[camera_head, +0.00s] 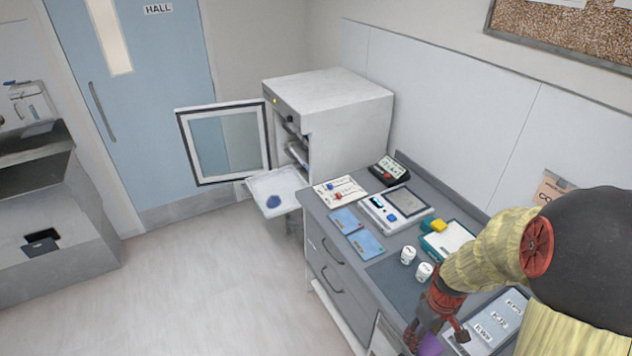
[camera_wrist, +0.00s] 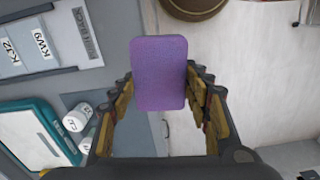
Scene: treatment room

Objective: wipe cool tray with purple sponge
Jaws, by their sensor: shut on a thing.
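The purple sponge (camera_wrist: 160,73) is a rounded block between the fingers of my gripper (camera_wrist: 160,98) in the wrist view. My gripper is shut on it. In the head view the sponge (camera_head: 430,345) shows partly at the bottom right, below my gripper (camera_head: 436,338), near the front edge of the counter. A white tray (camera_head: 290,180) juts out of the open white cabinet (camera_head: 345,120), far from my gripper. A dark blue patch (camera_head: 273,201) lies on the tray. I cannot tell whether the patch is a spill or an object.
The cabinet's glass door (camera_head: 225,145) stands open to the left. The grey counter (camera_head: 385,280) holds two white cups (camera_head: 416,263), blue cards (camera_head: 356,232), a device (camera_head: 395,207) and a teal-edged board (camera_head: 447,241). The floor (camera_head: 200,290) left of the counter is clear.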

